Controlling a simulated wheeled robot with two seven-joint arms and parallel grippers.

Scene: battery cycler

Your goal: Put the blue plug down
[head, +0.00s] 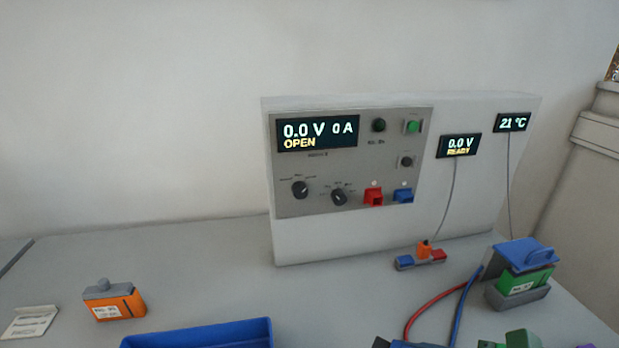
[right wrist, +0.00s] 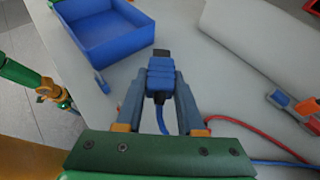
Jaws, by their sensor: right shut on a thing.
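My right gripper (right wrist: 161,88) is shut on the blue plug (right wrist: 161,70) in the right wrist view. The plug sits between the two fingers, its dark tip pointing away from the gripper and its blue cable trailing back between them. It appears to be over the grey table; I cannot tell whether it touches it. In the head view only a bit of my right gripper shows at the bottom edge. A green and orange part of mine, probably the left arm, shows at the left of the right wrist view; its jaws cannot be made out.
A blue tray (head: 200,335) lies left of the plug. The cycler (head: 350,160) has a red socket (head: 373,197) and a blue socket (head: 403,195), both looking empty. An orange battery (head: 115,302) stands left; a green battery (head: 525,285) sits in a holder right, near red and blue cables.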

